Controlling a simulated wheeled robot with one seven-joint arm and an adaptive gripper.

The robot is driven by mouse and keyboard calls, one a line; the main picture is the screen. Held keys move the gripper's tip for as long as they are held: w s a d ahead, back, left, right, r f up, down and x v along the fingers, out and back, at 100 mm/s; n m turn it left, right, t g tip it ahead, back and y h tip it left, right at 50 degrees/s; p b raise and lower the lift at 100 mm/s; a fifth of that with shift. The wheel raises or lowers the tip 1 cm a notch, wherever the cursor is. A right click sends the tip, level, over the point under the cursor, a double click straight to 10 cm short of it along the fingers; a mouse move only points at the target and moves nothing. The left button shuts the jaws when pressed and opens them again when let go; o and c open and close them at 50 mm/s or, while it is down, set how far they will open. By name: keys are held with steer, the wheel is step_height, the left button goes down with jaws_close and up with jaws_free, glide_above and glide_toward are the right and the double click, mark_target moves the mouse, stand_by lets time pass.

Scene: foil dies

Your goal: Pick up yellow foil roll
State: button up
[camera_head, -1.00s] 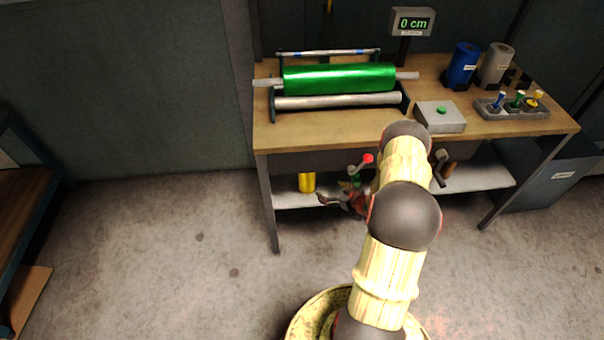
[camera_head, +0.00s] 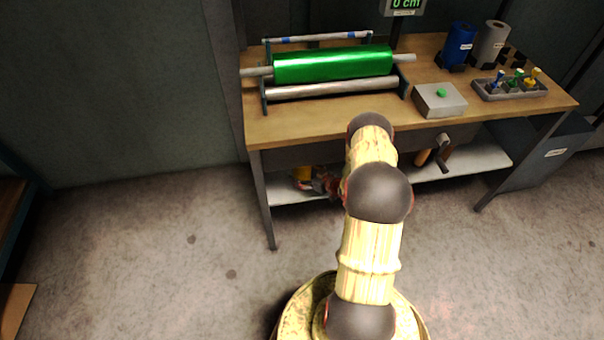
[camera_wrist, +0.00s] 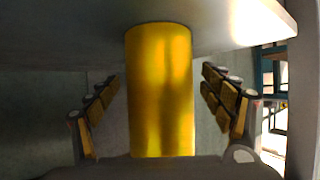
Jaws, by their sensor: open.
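The yellow foil roll (camera_head: 302,173) stands on the lower shelf (camera_head: 290,195) under the workbench, partly hidden by my gripper (camera_head: 320,183) in the head view. In the wrist view the roll (camera_wrist: 160,92) fills the middle, with one end against the pale shelf surface (camera_wrist: 225,22) at the top of the picture. My gripper (camera_wrist: 159,82) is open, with one finger on each side of the roll. Gaps show between both fingers and the roll. The near end of the roll is hidden behind the gripper body.
The bench top (camera_head: 310,122) lies above the shelf, and a bench leg (camera_head: 264,200) stands left of the roll. A green foil roll (camera_head: 333,63) sits in a roller frame on the bench.

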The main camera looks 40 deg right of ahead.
steer(key=shift+w+f, duration=0.15)
steer(key=shift+w, duration=0.15)
steer(key=shift+c, duration=1.1)
steer(key=c, duration=1.5)
